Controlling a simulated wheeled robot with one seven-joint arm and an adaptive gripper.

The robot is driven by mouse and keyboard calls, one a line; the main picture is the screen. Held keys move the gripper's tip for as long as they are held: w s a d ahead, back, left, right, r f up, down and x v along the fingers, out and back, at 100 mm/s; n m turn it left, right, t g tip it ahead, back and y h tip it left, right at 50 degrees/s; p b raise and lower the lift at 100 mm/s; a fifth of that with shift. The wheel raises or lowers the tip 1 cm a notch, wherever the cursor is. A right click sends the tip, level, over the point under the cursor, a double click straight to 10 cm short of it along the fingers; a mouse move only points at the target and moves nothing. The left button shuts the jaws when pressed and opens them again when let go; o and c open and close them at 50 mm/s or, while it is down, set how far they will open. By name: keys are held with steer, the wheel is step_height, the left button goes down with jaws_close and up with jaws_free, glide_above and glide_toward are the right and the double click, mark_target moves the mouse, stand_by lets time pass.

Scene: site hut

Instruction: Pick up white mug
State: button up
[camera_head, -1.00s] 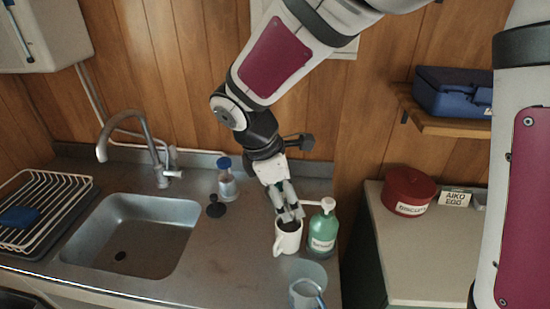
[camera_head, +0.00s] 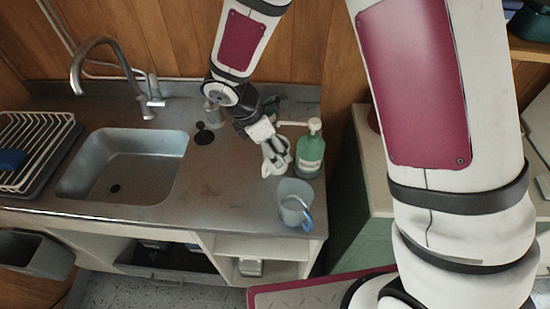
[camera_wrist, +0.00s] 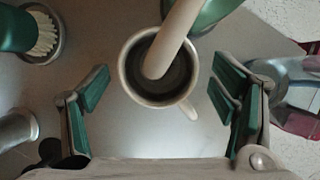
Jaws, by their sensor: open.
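The white mug (camera_wrist: 165,88) stands upright on the steel counter, seen from above in the wrist view with its handle to the lower right. My gripper (camera_wrist: 158,95) is open, with one finger left of the mug and one right, both apart from it. In the head view my gripper (camera_head: 273,158) is over the mug's place and largely hides it. The pale pump spout (camera_wrist: 178,35) of the green soap bottle (camera_head: 310,155) crosses over the mug's mouth in the wrist view.
A clear jug (camera_head: 295,203) with a blue handle stands in front of the mug, near the counter edge. The sink (camera_head: 125,165) and dish rack (camera_head: 55,140) are to the left. A black plug (camera_head: 204,136) lies behind the sink's right side. Counter between sink and mug is clear.

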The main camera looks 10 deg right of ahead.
mark_target(268, 168)
steer(key=p+x, duration=0.1)
steer(key=x, duration=0.4)
steer(key=c, duration=1.6)
steer(key=shift+c, duration=0.2)
steer(key=shift+r, duration=0.1)
